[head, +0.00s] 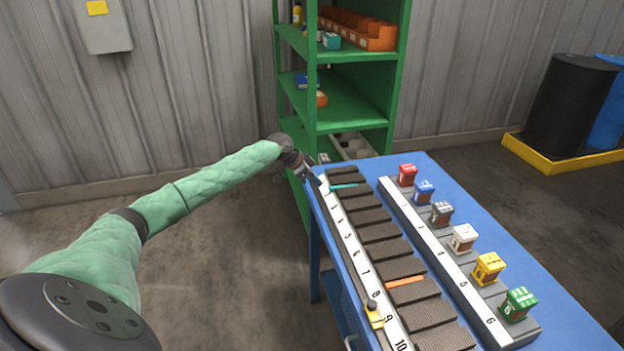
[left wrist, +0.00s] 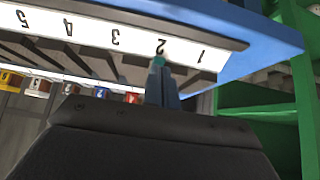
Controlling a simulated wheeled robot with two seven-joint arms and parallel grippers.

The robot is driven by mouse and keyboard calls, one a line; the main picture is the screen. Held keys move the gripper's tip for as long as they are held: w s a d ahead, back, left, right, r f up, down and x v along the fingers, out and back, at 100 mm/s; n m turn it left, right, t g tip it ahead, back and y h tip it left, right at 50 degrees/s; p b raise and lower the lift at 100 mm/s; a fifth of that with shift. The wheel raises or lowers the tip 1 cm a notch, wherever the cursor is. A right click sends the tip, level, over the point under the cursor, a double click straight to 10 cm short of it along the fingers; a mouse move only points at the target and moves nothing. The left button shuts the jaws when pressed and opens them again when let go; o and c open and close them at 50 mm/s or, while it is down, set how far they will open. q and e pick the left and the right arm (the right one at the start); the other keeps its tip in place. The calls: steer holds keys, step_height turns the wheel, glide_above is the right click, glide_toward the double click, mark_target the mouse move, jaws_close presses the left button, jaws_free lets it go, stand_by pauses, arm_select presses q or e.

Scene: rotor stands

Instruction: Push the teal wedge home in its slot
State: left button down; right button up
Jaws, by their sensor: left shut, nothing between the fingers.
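The teal wedge (head: 347,186) shows in the head view as a thin strip between the dark blocks at the far end of the numbered rack (head: 350,245). In the left wrist view its teal end (left wrist: 158,62) is just under the number 2 on the white strip, at my fingertips. My left gripper (head: 321,183) is shut and empty at the rack's left edge beside the wedge. Its fingers (left wrist: 162,84) point at the wedge's end and appear to touch it; I cannot tell contact for certain. How deep the wedge sits is unclear. My right gripper is out of view.
An orange wedge (head: 404,282) lies farther down the rack, and a yellow piece with a black knob (head: 374,314) sits on the strip near 9. Several coloured boxes stand on a second rack (head: 430,240) to the right. A green shelf (head: 345,110) stands close behind the table.

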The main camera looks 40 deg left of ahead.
mark_target(332, 187)
arm_select(q)
steer(key=shift+w+d+f+b, duration=0.2)
steer(key=shift+w+f+b, duration=0.1)
steer(key=shift+f, duration=0.35)
steer(key=shift+w+d+f, duration=0.35)
steer(key=shift+f, duration=0.2)
steer(key=shift+w+d+f+b, duration=0.1)
steer(key=shift+b, duration=0.2)
steer(key=shift+w+d, duration=0.1)
steer(key=shift+w, duration=0.05)
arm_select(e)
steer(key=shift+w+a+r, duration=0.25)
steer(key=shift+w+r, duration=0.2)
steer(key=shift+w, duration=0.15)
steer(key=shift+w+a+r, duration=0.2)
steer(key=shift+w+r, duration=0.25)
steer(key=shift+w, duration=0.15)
arm_select(q)
steer(key=shift+w+d, duration=0.15)
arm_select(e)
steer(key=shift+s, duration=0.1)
arm_select(q)
steer(key=shift+w+d, duration=0.3)
steer(key=shift+w, duration=0.1)
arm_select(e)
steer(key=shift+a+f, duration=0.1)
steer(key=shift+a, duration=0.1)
arm_select(q)
steer(key=shift+w+d, duration=0.3)
steer(key=shift+w, duration=0.05)
